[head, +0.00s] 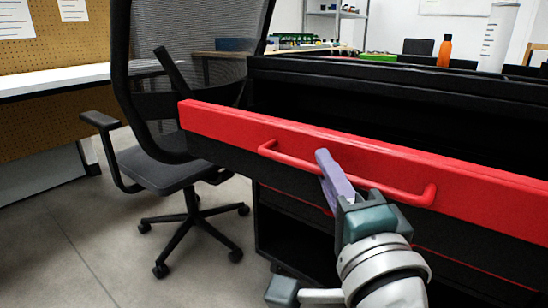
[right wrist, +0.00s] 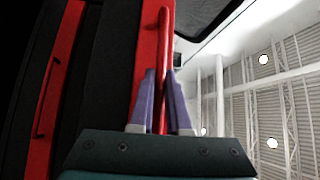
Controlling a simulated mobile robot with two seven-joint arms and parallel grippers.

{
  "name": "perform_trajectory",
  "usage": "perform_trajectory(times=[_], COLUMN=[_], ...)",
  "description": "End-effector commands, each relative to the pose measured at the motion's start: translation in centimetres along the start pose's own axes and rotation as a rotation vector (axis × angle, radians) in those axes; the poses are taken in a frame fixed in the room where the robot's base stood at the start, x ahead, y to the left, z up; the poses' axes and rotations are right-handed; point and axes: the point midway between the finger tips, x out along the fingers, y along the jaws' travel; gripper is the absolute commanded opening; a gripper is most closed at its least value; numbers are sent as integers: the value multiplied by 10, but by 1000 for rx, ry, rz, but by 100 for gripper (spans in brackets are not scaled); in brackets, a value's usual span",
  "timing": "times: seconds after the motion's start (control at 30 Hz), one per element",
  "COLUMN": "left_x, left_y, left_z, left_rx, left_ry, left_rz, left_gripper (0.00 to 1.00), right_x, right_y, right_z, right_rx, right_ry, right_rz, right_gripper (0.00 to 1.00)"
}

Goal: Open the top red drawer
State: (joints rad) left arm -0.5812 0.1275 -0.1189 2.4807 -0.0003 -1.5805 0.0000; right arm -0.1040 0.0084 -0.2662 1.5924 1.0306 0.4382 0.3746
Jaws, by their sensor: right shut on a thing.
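The top red drawer (head: 230,124) stands out from its black cabinet (head: 300,70) in the head view, with a dark gap behind its red front. Its red bar handle (head: 405,194) runs along the front. My right gripper (head: 331,180) is shut on the handle near its middle, with purple fingers on either side of the bar. In the right wrist view, the handle bar (right wrist: 163,50) passes between the two purple fingers (right wrist: 161,90). The far finger is partly hidden in the head view. My left gripper is not in view.
A dark office chair (head: 170,165) stands close to the drawer's left end. A white-topped bench (head: 60,80) is at the far left. An orange bottle (head: 445,50) and a white cylinder (head: 498,38) stand behind the cabinet top. The floor (head: 110,255) at lower left is clear.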

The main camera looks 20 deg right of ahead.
Motion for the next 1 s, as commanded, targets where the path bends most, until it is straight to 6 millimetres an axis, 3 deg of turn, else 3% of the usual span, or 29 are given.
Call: perform_trajectory(times=[0.4,0.97,1.0], left_x=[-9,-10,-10], left_y=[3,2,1], left_z=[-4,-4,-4], left_rx=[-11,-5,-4], left_ry=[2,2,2], left_rz=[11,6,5], left_gripper=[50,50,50], right_x=[-40,-47,-47], right_y=[-11,-12,-12], right_z=[40,47,47], right_rx=[3,0,0], right_ry=[-1,-1,-1], right_rz=[3,1,1], right_gripper=[0,0,18])
